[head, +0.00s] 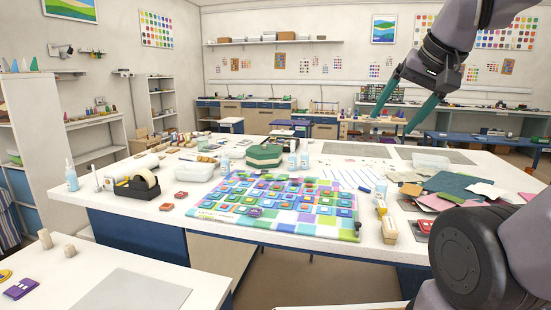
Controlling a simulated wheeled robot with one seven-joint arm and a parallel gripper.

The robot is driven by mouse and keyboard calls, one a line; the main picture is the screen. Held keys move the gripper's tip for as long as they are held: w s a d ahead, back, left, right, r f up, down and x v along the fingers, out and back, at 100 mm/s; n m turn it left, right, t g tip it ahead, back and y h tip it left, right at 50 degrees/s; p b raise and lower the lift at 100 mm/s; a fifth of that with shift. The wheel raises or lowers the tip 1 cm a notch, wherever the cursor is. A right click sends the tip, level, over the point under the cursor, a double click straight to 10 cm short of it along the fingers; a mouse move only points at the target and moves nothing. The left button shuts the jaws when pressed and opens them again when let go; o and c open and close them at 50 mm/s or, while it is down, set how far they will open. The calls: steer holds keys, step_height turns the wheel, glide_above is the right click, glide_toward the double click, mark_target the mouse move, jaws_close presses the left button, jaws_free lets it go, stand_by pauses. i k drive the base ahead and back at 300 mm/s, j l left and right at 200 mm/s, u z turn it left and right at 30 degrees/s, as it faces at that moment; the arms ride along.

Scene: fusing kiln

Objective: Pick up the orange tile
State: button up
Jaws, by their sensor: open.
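My gripper (393,123) hangs in the upper right of the head view, with its two green fingers spread apart and nothing between them. It is in the air, well above the white worktable (330,170). A colourful board of glass tiles (280,204) lies on the table's front part, with many small squares in blue, green, purple and pink. I cannot pick out the orange tile for certain. Two small red tiles (166,207) lie left of the board, and a tan-orange piece (411,189) lies right of it. My gripper is apart from all of these.
A tape dispenser (138,188), a clear bin (195,172) and a green hexagonal box (264,155) stand on the table's left and middle. Coloured sheets (455,186) lie piled at the right. A second white table (90,275) is at the front left.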

mark_target(166, 207)
steer(key=i+l+u, duration=0.1)
steer(key=u, duration=1.7)
steer(key=i+l, duration=0.05)
steer(key=l, duration=0.05)
